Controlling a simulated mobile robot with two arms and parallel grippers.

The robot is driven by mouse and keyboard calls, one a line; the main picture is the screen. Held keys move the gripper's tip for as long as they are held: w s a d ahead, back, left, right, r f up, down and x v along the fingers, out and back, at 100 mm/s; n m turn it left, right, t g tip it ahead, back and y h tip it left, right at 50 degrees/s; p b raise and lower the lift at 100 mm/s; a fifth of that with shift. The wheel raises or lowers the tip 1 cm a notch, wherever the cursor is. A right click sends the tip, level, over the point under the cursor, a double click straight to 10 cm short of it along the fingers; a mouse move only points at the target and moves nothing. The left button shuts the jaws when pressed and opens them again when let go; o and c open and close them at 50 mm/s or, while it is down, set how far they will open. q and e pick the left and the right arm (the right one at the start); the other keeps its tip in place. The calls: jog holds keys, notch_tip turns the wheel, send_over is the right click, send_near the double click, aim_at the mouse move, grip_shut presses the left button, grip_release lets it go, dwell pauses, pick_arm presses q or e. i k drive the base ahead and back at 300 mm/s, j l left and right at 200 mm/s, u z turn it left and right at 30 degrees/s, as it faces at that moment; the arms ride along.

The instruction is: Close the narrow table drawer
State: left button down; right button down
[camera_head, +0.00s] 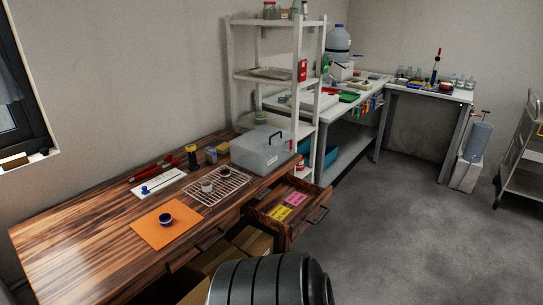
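The wooden table (90,245) runs along the wall from the lower left to the middle. Its narrow drawer (299,227) at the right end is pulled out, with a dark handle (318,215) on its front. Pink and yellow packets (288,205) lie inside the drawer. Other drawer fronts along the table's front edge look shut. Neither of my grippers is in view.
A grey lidded box (262,150), a wire rack (218,186), and an orange mat (165,226) with a small dark cup stand on the table. Cardboard boxes (252,241) sit beneath it. A white shelf unit (309,100) stands behind.

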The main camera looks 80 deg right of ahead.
aim_at(301, 216)
jog(key=z, duration=3.05)
